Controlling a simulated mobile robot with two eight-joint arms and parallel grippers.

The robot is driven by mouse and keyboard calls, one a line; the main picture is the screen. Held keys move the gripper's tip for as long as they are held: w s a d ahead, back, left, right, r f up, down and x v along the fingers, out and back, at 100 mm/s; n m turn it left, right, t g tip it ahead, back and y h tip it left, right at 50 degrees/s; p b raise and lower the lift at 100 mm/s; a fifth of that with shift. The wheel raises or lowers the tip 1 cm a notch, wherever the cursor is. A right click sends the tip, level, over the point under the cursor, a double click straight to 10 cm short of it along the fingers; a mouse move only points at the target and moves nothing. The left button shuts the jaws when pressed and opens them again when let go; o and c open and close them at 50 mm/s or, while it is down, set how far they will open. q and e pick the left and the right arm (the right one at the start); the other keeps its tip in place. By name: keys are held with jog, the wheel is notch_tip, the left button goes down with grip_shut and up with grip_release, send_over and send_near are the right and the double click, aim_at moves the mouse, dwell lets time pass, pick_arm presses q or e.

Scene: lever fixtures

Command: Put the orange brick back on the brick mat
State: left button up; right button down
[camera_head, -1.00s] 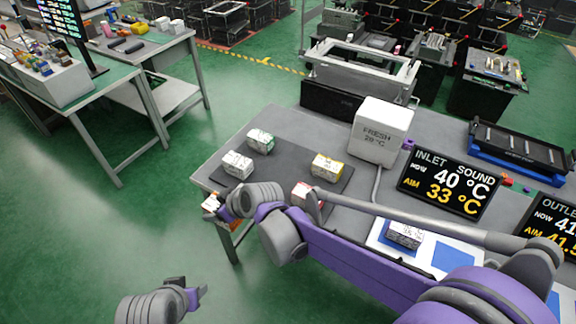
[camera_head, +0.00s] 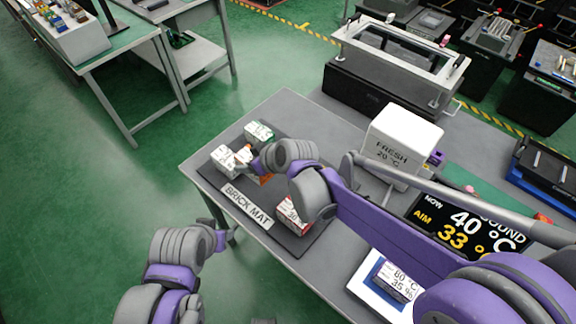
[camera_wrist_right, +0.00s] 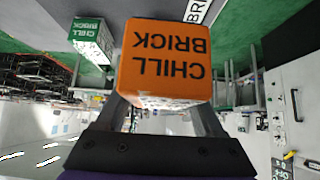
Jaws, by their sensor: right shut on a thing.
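My right gripper (camera_head: 252,163) is shut on the orange brick (camera_wrist_right: 163,58), which faces the wrist camera with inverted "CHILL BRICK" lettering.
On the mat, a green-marked brick (camera_head: 259,132) stands at the far-left end and a red-marked brick (camera_head: 292,214) to the right. A white box (camera_head: 401,140), a display (camera_head: 468,222) and a white-and-blue pad (camera_head: 374,288) lie farther right. My right arm hides the mat's middle.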

jog(key=shift+w+d+f, duration=0.1)
notch_tip(320, 180, down, 5)
jog(key=shift+f+b, duration=0.2)
jog(key=shift+b, duration=0.1)
jog(key=shift+f, duration=2.15)
jog(key=shift+f+b, duration=0.65)
grip_release()
